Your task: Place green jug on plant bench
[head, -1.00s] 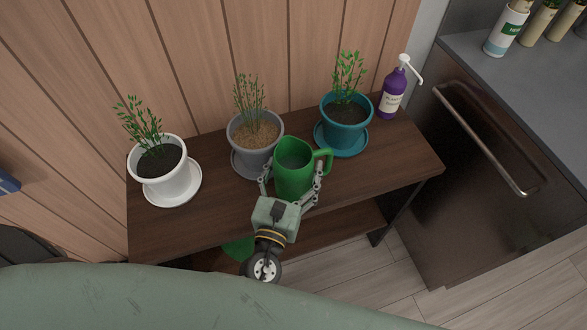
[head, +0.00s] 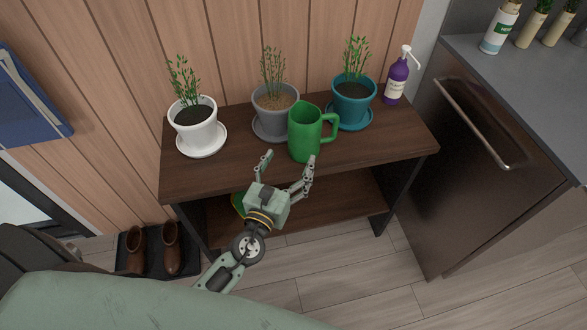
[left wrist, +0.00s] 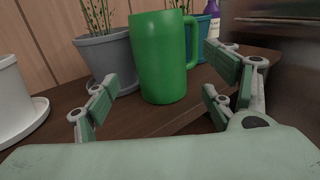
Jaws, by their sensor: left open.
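The green jug (head: 305,136) stands upright on the wooden plant bench (head: 237,170), near its front edge, with its handle to the right. In the left wrist view the jug (left wrist: 161,62) is ahead of the fingers, between them in the picture. My left gripper (head: 288,160) is open and empty, in front of the bench's front edge and apart from the jug. Its spread fingers also show in the left wrist view (left wrist: 160,88). My right gripper is in neither view.
A white pot (head: 196,130), a grey pot (head: 274,117) and a teal pot (head: 351,103) stand behind the jug. A purple pump bottle (head: 396,84) is at the back right. Brown boots (head: 171,248) stand on the floor at left. Bare bench top lies right of the jug.

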